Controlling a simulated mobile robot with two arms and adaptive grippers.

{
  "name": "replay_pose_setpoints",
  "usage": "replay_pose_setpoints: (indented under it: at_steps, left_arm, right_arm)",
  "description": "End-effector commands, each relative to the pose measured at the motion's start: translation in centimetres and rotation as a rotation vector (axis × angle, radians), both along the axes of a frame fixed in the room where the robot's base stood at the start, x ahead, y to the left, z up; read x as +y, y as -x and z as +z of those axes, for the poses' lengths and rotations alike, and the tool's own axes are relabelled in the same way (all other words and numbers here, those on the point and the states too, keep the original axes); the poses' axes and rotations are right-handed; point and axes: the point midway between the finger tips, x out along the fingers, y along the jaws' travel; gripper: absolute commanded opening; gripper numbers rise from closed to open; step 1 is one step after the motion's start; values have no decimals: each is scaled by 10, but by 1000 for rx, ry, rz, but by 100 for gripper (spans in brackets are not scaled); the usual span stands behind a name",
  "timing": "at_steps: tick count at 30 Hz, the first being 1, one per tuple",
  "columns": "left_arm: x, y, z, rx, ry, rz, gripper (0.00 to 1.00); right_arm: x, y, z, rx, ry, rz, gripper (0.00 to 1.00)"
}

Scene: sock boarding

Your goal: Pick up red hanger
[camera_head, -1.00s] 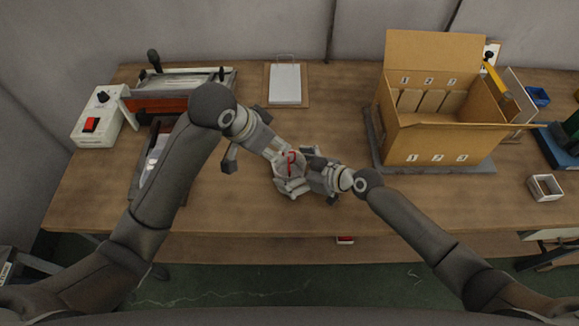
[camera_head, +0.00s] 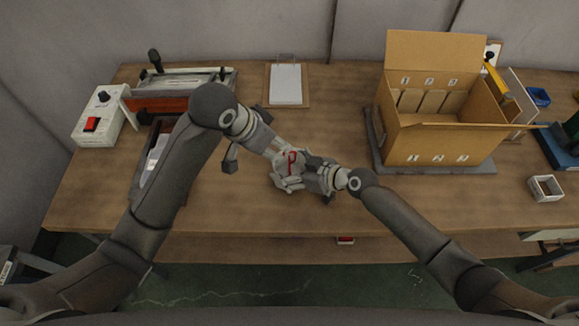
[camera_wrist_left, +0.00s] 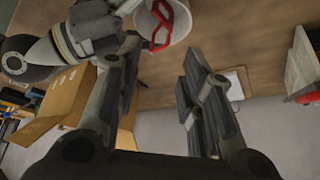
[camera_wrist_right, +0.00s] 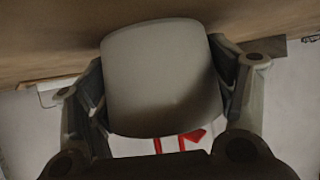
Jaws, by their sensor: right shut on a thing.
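The red hanger (camera_head: 291,158) is a small bent red piece at the mouth of a pale cup (camera_head: 289,183). In the left wrist view the hanger (camera_wrist_left: 161,24) shows at the rim of the white cup (camera_wrist_left: 181,22), and in the right wrist view a bit of its red (camera_wrist_right: 190,138) shows past the cup (camera_wrist_right: 162,80). My right gripper (camera_wrist_right: 164,60) is shut on the cup, one finger on each side. My left gripper (camera_wrist_left: 162,58) has its fingers wide apart, empty, close to the cup and hanger. The hanger's lower part is hidden.
An open cardboard box (camera_head: 440,138) stands on a grey mat at the right. A clipboard (camera_head: 286,84) lies at the back. A press-like machine (camera_head: 180,90) and a control box (camera_head: 97,118) stand at the left. The front middle of the table (camera_head: 250,215) is clear.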

Motion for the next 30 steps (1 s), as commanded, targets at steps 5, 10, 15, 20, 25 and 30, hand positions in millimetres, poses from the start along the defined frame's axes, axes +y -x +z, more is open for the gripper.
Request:
replay_pose_setpoints:
  at_steps: [5,10,15,20,25,30]
  left_arm:
    - [0,-2,0,-8,0,0,35]
    - [5,-26,-1,-113,-10,-15,35]
    - [20,-74,4,-356,-66,-62,35]
    - [39,-117,16,-617,-174,-137,35]
    - [57,-150,35,-888,-332,-242,35]
    - [70,-169,56,-1149,-525,-378,35]
  right_arm:
    - [0,0,0,0,0,0,53]
    - [0,0,0,1,1,0,53]
    - [0,0,0,0,0,0,53]
    - [0,0,0,0,0,0,53]
    - [0,0,0,1,1,0,53]
    - [0,0,0,1,1,0,53]
